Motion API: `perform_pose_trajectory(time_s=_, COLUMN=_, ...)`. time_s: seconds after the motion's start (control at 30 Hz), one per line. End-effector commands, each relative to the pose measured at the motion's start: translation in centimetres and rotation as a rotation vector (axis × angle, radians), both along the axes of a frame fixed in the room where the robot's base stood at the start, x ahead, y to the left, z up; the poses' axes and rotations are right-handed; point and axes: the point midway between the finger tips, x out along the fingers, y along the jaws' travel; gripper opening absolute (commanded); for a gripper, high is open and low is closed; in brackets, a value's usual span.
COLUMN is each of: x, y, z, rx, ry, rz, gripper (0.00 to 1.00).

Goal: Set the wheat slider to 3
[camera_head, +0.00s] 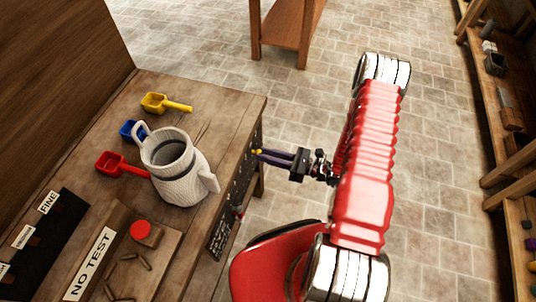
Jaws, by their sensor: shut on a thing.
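A dark slider panel (221,240) is on the right-hand side face of the wooden bench, seen at a steep angle. My gripper (259,153) reaches in from the right with its fingers against the far part of this panel. It is shut on a small yellow knob (257,152), of which only a little shows between the fingertips. A red knob (239,212) sticks out nearer on the panel. The scale marks and names are too small and slanted to read, so I cannot tell which slider is wheat or what number the yellow knob is at.
A pale ridged jug (181,176) stands on the bench (217,96) near its right edge. Yellow (155,102), blue (129,131) and red (110,164) scoops lie around it. Open floor lies right.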

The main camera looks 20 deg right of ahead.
Motion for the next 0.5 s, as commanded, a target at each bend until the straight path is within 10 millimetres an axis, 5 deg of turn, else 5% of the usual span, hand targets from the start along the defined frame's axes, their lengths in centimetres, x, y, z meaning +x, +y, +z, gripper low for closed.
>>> perform_pose_trajectory(time_s=0.5, x=-0.07, y=0.02, z=0.01, rx=0.0, ry=0.0, rz=0.0, gripper=0.0)
